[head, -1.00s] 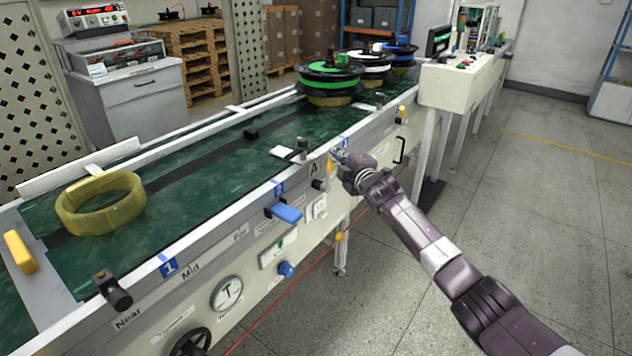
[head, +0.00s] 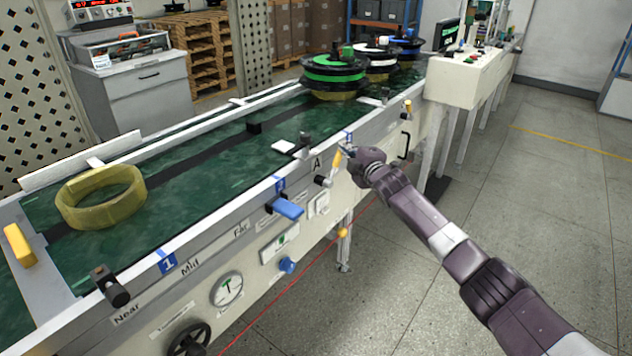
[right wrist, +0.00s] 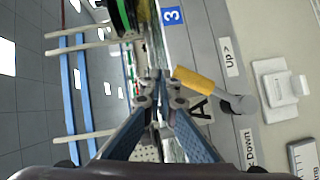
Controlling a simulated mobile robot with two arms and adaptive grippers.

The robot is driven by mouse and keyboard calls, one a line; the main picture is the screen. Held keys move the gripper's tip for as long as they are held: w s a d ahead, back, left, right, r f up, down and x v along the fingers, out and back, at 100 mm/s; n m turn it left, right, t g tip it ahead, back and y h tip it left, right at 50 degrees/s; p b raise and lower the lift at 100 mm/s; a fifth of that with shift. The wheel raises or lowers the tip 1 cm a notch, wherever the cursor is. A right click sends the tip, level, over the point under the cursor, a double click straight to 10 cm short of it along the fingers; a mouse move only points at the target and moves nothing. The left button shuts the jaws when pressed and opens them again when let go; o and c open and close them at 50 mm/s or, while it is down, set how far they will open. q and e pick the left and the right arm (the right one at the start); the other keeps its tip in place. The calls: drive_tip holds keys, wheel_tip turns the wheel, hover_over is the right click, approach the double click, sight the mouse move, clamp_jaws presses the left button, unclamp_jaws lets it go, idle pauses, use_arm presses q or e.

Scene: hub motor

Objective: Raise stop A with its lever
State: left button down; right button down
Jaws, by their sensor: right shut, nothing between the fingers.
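The lever of stop A has a yellow handle (head: 337,160) and a grey pivot on the conveyor's front side, by the letter A. In the head view the handle points up and slightly right. In the right wrist view the handle (right wrist: 195,82) lies just right of my fingertips, between the "Up" and "Down" labels. My right gripper (head: 347,152) is shut and empty beside the handle's free end; I cannot tell whether it touches. The fingers also show in the right wrist view (right wrist: 160,100). A dark post (head: 305,140) stands at the belt edge near A. My left gripper is out of view.
The green conveyor belt (head: 200,170) carries a yellow ring (head: 100,197) at the left and several spools (head: 335,77) at the far end. A blue handle (head: 288,208) and a black bar handle (head: 405,146) stick out of the front. The floor at right is clear.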

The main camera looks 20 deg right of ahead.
drive_tip(key=shift+s+f, duration=0.1)
drive_tip(key=shift+s, duration=0.05)
drive_tip(key=s+d+r, duration=0.1)
drive_tip(key=s, duration=1)
drive_tip(key=shift+s+r, duration=0.3)
drive_tip(key=shift+r, duration=0.05)
drive_tip(key=shift+f, duration=0.15)
